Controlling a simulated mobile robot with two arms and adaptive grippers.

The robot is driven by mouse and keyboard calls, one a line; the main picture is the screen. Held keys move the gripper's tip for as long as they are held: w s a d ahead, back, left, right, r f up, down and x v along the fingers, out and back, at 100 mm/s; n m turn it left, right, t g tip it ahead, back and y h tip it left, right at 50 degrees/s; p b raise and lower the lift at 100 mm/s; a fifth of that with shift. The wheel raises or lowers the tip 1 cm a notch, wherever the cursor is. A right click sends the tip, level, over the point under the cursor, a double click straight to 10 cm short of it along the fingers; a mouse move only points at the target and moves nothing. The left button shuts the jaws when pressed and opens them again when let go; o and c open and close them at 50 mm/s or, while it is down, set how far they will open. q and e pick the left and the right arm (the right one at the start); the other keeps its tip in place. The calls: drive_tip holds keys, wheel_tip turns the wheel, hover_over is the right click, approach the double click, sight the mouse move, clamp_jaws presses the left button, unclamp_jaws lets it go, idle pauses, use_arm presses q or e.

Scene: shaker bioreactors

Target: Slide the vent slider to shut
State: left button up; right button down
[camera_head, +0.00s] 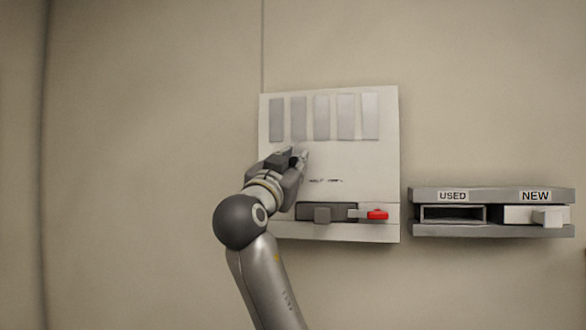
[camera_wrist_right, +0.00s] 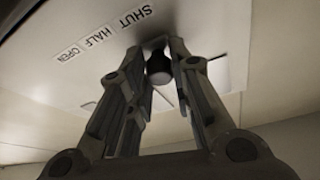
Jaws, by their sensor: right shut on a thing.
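The vent is a white wall panel (camera_head: 350,160) with several grey slats (camera_head: 321,118) across its upper part. My right gripper (camera_head: 298,156) is at the panel's left side, just below the slats. In the right wrist view the fingers (camera_wrist_right: 158,62) are closed around a dark round slider knob (camera_wrist_right: 158,70), close to the panel face. Labels SHUT (camera_wrist_right: 128,19), HALF (camera_wrist_right: 92,41) and OPEN (camera_wrist_right: 68,54) show there beside the knob. In the head view the knob is hidden by the gripper. My left gripper is not in view.
Below the slats, the panel carries a dark grey block (camera_head: 322,213) and a red handle (camera_head: 377,214). To the right, a grey wall rack has a USED slot (camera_head: 452,213) and a NEW slot (camera_head: 520,214) with a white piece. The wall left of the panel is bare.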

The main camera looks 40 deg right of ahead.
drive_tip(key=c, duration=1.7)
unclamp_jaws()
drive_tip(key=shift+a+r, duration=0.1)
drive_tip(key=shift+a, duration=0.05)
drive_tip(key=shift+o, duration=2)
drive_tip(key=shift+w, duration=0.15)
drive_tip(key=shift+a, duration=0.15)
drive_tip(key=shift+s+a+f, duration=0.2)
drive_tip(key=shift+a+f, duration=0.05)
drive_tip(key=shift+f, duration=0.05)
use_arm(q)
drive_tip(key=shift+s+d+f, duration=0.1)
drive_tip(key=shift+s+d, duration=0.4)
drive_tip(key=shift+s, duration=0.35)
use_arm(e)
drive_tip(key=v, duration=1.1)
drive_tip(key=shift+a, duration=0.2)
